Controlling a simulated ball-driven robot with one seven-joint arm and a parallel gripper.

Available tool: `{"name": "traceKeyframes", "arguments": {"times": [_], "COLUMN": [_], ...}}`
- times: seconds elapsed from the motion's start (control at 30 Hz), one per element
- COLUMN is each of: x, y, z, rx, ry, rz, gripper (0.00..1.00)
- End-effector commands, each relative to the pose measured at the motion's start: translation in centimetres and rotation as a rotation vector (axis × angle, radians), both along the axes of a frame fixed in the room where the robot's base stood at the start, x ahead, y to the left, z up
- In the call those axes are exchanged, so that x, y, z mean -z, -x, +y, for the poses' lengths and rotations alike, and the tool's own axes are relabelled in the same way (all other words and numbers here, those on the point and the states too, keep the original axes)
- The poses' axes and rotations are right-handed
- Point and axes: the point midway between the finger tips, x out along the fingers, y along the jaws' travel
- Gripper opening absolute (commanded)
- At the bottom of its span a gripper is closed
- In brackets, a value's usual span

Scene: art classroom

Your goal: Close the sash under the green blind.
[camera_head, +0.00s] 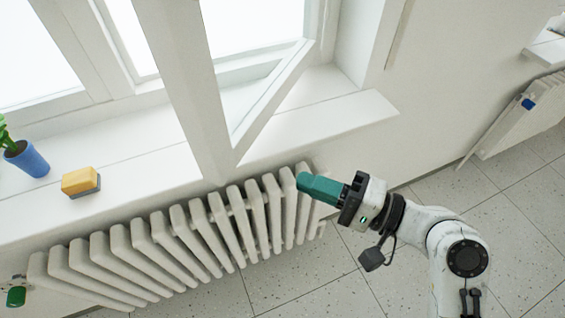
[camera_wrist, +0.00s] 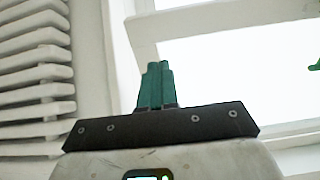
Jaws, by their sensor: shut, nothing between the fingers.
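The white window sash (camera_head: 185,75) stands open into the room, its lower corner reaching past the sill above the radiator. The green blind does not show clearly in either view. My gripper (camera_head: 304,183) has teal fingers, closed together and empty. It is to the right of the sash corner, in front of the sill and near the radiator's right end, apart from the sash in the picture. In the wrist view the shut fingers (camera_wrist: 158,68) point toward white frame parts and bright glass. A small green thing (camera_wrist: 314,66) at the right edge is too cut off to identify.
The sill (camera_head: 130,190) holds a yellow and grey sponge (camera_head: 80,181) and a blue pot (camera_head: 28,160) with a green plant, left of the sash. A white radiator (camera_head: 165,245) stands below. The tiled floor (camera_head: 310,285) is clear on the right.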

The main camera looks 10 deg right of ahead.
Motion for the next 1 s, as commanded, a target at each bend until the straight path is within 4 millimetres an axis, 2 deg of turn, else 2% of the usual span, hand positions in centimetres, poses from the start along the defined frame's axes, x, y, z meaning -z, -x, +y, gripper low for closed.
{"name": "traceKeyframes", "arguments": {"times": [0.6,0.8,1.0], "x": [-0.2,0.0,0.1], "y": [-5.7,-6.7,-7.0], "z": [9.4,11.0,11.5], "rx": [-0.003,-0.002,-0.001], "ry": [0.004,0.005,0.006], "rz": [0.000,0.001,0.000], "gripper": [0.00,0.00,0.00]}}
